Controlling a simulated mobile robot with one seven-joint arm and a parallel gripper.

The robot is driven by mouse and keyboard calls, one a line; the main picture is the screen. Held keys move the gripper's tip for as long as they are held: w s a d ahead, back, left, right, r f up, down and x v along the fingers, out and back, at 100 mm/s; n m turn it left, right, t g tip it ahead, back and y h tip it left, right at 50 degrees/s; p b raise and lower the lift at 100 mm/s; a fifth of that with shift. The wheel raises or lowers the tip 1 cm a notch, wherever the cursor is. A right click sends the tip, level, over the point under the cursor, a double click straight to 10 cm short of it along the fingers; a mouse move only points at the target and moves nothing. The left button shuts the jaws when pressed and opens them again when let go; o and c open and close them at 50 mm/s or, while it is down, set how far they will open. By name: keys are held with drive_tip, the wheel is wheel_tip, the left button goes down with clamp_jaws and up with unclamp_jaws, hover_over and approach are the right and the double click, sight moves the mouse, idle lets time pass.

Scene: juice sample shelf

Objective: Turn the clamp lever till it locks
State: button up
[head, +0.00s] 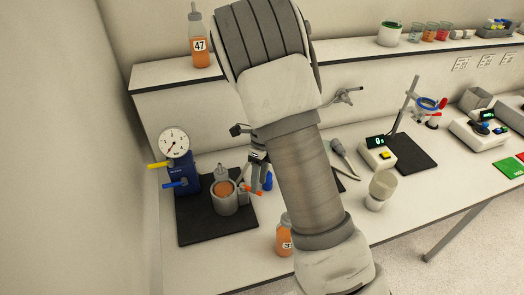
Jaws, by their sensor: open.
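A grey round holder (223,205) stands on a black mat and has a bottle with orange contents (223,187) upright inside it. At the holder's right side is a small grey block with an orange-red lever (252,191), which I take to be the clamp lever. It points to the right. My gripper (259,178) is open, pointing down right at the lever. I cannot tell whether its fingers touch the lever or stand around it. My own arm hides part of the gripper and the area to the right.
A blue gauge unit (183,178) with yellow and blue handles stands left of the holder. An orange bottle (284,240) stands near the front edge, partly behind my arm. Bottle 47 (200,55) is on the shelf. A beaker (381,190) and scale (377,154) are to the right.

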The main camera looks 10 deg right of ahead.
wheel_tip(320, 180, up, 15)
drive_tip(key=w+d, duration=0.2)
drive_tip(key=shift+w, duration=0.1)
drive_tip(key=s+r+n+t, duration=0.3)
drive_tip(key=s+r+n, duration=0.1)
drive_tip(key=s+n, duration=0.7)
drive_tip(key=s+r+n+t+h+b, duration=0.1)
drive_tip(key=s+r+n+t, duration=0.3)
drive_tip(key=s+n, duration=0.8)
drive_tip(key=r+n, duration=0.1)
drive_tip(key=n, duration=0.2)
drive_tip(key=shift+d+r, duration=0.15)
drive_tip(key=shift+r, duration=0.1)
drive_tip(key=shift+s+d, duration=0.1)
